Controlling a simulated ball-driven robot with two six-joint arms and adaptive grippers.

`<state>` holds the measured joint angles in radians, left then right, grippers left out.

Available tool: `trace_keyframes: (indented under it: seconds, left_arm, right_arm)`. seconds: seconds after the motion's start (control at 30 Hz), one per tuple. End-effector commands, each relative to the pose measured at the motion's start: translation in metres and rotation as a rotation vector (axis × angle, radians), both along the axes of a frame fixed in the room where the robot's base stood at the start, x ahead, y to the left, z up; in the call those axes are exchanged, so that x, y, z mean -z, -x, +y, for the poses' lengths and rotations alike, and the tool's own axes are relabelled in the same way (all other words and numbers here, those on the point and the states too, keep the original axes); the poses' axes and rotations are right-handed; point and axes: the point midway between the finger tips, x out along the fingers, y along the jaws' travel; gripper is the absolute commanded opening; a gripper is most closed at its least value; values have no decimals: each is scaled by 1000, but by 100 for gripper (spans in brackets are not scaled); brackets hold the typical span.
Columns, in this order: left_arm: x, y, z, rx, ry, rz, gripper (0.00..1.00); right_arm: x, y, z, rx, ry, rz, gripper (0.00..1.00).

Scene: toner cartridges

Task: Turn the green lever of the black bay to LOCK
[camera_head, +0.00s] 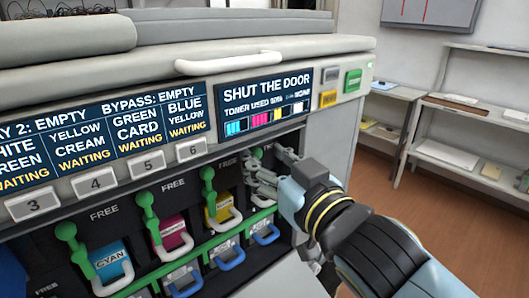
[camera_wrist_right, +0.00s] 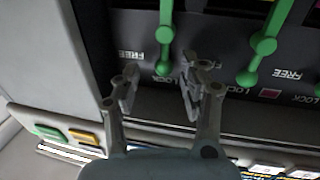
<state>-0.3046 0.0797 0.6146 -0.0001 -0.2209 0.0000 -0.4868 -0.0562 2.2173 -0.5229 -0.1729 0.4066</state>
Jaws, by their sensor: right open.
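The black bay is at the right end of the row in the head view, mostly hidden behind my right gripper (camera_head: 264,172). The top of its green lever (camera_head: 257,153) shows beside the fingers. In the right wrist view, which looks upside down, this lever (camera_wrist_right: 165,36) hangs with its round end close to the words FREE and LOCK. My right gripper (camera_wrist_right: 160,88) is open there, its fingers apart with the lever's end just beyond the gap. I cannot tell whether a finger touches it. My left gripper is not in view.
The yellow bay's green lever (camera_wrist_right: 263,46) is close beside the right finger. In the head view, the cyan (camera_head: 110,262), magenta (camera_head: 173,237) and yellow (camera_head: 222,207) cartridges stand in their bays. The screen (camera_head: 265,90) reads SHUT THE DOOR. Shelves stand at the right.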

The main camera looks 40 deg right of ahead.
Motion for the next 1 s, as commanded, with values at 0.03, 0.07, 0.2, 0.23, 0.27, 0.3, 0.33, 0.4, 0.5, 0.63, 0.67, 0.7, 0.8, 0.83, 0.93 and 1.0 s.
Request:
trace_keyframes:
  seconds: [0.03,0.07,0.2,0.23,0.27,0.3,0.33,0.4,0.5,0.63,0.67,0.7,0.8,0.83,0.93,1.0]
  left_arm:
    - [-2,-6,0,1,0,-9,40]
    - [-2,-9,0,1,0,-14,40]
    - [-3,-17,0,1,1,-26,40]
    - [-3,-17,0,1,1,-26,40]
    - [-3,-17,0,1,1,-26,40]
    - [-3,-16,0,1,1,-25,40]
    - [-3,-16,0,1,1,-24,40]
    - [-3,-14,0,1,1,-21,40]
    - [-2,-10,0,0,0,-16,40]
    - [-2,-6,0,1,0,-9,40]
    - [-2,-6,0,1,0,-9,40]
    - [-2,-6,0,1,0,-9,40]
    - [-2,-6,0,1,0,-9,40]
    - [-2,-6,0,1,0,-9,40]
    - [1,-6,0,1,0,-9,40]
    - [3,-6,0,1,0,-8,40]
  right_arm:
    - [-1,-4,0,0,0,-1,43]
    - [-1,-6,-1,0,0,-1,43]
    - [0,-10,-1,0,0,1,43]
    - [0,-10,-1,1,0,1,43]
    - [0,-10,-1,1,0,1,43]
    - [0,-10,-1,1,0,1,43]
    - [0,-10,-1,0,0,1,43]
    - [0,-10,-1,0,0,1,42]
    - [0,-10,-1,0,0,1,29]
    - [0,-10,-1,0,0,1,12]
    - [0,-10,-1,0,0,1,8]
    - [0,-10,-1,0,0,1,3]
    - [0,-10,-1,0,0,1,0]
    - [0,-10,-1,0,0,1,0]
    - [2,-9,0,2,38,-2,0]
    - [2,-9,2,3,93,-6,0]
